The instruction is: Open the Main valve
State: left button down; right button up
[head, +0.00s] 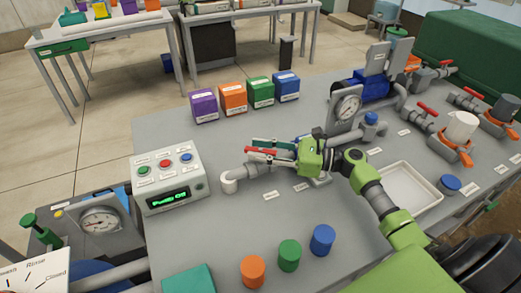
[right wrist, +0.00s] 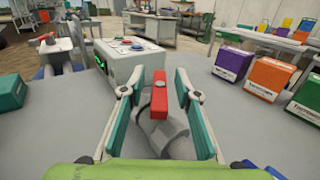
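A valve with a red handle (head: 262,151) sits on a grey pipe on the skid table, right of the control box. In the right wrist view the red handle (right wrist: 159,93) stands between my fingers, above a grey valve body (right wrist: 163,135). My right gripper (head: 254,149) is open, with teal finger pads on either side of the handle; it also shows in the right wrist view (right wrist: 158,88). Gaps show between the pads and the handle. The labels near the valve are too small to read, so I cannot confirm it is the Main valve. My left gripper is not in view.
The control box (head: 166,176) displays "Pump Off". Purple, orange, green and blue boxes (head: 232,98) stand behind the pipe. Orange, green and blue cylinders (head: 289,255) stand in front. A white tray (head: 405,190) and other red-handled valves (head: 428,109) are at right.

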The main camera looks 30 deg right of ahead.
jog(key=shift+s+d, duration=0.1)
jog(key=shift+d, duration=0.05)
jog(key=v, duration=1.1)
jog(key=shift+s+d, duration=0.2)
jog(key=shift+d, duration=0.1)
